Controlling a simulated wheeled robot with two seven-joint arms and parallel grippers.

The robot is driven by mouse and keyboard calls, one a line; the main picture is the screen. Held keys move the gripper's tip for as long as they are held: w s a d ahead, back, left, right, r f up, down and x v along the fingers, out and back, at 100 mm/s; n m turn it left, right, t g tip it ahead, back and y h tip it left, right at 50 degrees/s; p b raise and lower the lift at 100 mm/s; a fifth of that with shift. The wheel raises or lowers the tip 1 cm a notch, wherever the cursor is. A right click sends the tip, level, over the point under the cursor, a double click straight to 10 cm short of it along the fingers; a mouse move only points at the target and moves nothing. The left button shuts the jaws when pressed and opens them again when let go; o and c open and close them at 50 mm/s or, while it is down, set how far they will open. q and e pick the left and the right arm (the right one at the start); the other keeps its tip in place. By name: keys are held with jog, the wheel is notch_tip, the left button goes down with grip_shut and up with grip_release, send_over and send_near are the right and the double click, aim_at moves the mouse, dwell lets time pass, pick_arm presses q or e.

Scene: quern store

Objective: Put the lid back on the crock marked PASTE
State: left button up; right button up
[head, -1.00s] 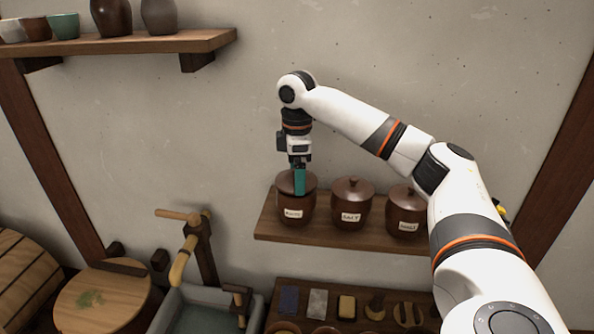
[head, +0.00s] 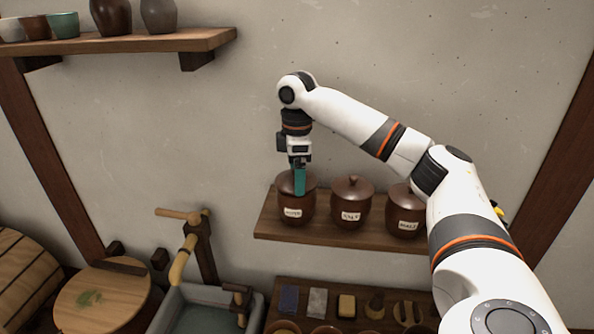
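Three brown lidded crocks stand in a row on a low wall shelf. The left crock (head: 296,214) has a pale label whose small lettering I cannot read with certainty; its top looks covered by a brown lid (head: 285,184). My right gripper (head: 299,180) points straight down at this crock, its teal finger in front of the lid and upper wall. The finger hides the lid's knob, and I cannot tell whether the gripper holds it. The middle crock (head: 351,205) and the right crock (head: 405,212) have lids on. My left gripper is out of view.
The shelf (head: 330,236) has bare wood along its front. My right arm passes in front of the right crock's side. Below are a rack (head: 330,287) with small blocks and brushes, a basin (head: 210,300) with a wooden spout, and a round wooden lid (head: 100,300).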

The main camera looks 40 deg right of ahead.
dwell(0.4)
jog(key=o, duration=0.7)
jog(key=shift+r, duration=3.5)
jog(key=shift+c, duration=0.5)
grip_shut()
jog(key=shift+f, duration=0.15)
